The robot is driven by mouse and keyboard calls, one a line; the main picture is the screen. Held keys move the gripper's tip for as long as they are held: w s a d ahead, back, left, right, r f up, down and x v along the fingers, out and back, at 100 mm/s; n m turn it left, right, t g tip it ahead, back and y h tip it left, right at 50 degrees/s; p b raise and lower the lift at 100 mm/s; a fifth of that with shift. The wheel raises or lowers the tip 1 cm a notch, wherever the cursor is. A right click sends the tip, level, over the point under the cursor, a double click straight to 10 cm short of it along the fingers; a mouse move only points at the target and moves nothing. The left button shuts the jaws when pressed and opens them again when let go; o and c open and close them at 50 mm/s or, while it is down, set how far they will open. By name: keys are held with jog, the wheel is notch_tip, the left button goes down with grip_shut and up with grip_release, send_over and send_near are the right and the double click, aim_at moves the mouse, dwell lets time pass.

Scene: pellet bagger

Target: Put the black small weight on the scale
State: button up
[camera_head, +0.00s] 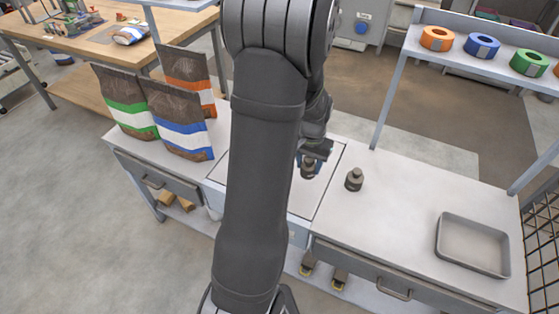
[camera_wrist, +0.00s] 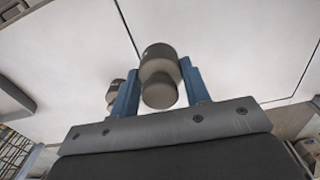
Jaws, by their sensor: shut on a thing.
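My gripper (camera_head: 309,163) is shut on a small dark weight (camera_head: 308,171) with a narrower top knob. The wrist view shows the held weight (camera_wrist: 159,72) between the two blue fingers (camera_wrist: 160,93). The scale (camera_head: 318,192) is a broad pale plate with a dark outline, set in the worktop, and its left part is hidden by my arm. The held weight is over the scale's right half. I cannot tell whether it touches the plate.
A second dark weight (camera_head: 354,180) stands on the bench right of the scale. A grey metal tray (camera_head: 472,270) lies further right. Green, blue (camera_head: 180,125) and orange-striped bags stand at the left. A shelf with tape rolls (camera_head: 482,45) is at the upper right.

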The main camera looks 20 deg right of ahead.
jog(key=shift+w+a, duration=0.3)
jog(key=shift+w, duration=0.1)
jog(key=w+a+f, duration=0.2)
jog(key=w, duration=0.1)
jog(key=w+a+f, duration=0.2)
jog(key=w, duration=0.1)
jog(key=w+a+f, duration=0.2)
jog(key=w+f, duration=0.1)
jog(key=shift+w+a, duration=0.2)
jog(key=shift+a, duration=0.15)
jog(key=shift+f, duration=1.95)
jog(key=shift+f, duration=0.2)
jog(key=o, duration=1.3)
jog(key=shift+o, duration=0.2)
jog(key=shift+r, duration=0.1)
notch_tip(320, 180, up, 12)
